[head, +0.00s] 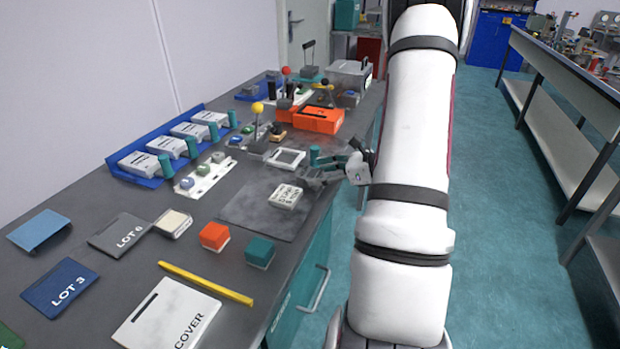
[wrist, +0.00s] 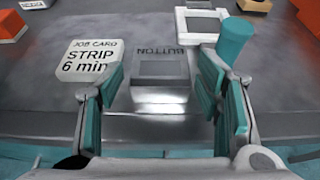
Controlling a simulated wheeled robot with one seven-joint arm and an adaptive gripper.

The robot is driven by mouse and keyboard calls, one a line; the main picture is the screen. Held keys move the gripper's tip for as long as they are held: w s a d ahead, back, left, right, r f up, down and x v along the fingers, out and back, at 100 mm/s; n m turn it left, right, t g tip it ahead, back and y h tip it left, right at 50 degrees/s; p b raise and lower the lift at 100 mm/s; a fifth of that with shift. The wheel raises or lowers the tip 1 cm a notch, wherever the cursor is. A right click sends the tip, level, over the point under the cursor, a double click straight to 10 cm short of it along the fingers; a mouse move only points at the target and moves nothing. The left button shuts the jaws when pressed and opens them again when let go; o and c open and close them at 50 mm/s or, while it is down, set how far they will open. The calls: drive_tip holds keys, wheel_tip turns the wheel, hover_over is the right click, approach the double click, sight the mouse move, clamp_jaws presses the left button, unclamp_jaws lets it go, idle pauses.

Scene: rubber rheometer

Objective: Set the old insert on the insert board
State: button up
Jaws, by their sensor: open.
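No piece is clearly marked as the old insert. A grey square block labelled BUTTON (wrist: 165,70) lies between and ahead of my fingers in the wrist view; whether they touch it I cannot tell. My gripper (wrist: 160,82) is open and low over the dark mat. In the head view my gripper (head: 318,178) is at the mat's right edge, partly hidden by its own links. A white board with several round green, blue and grey pieces (head: 207,181) lies left of the mat; it may be the insert board. A teal cylinder (wrist: 234,38) stands beyond my right finger.
A job card block reading STRIP 6 min (wrist: 90,58) sits left of my fingers and on the mat (head: 240,210). A white frame (head: 286,158) lies behind. Orange (head: 214,236) and teal (head: 260,251) blocks stand in front. A blue tray (head: 150,180) lines the wall side.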

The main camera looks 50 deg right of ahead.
drive_tip(key=shift+x, duration=1.05)
drive_tip(key=c, duration=1.1)
drive_tip(key=shift+c, duration=1.1)
drive_tip(key=shift+r, duration=0.15)
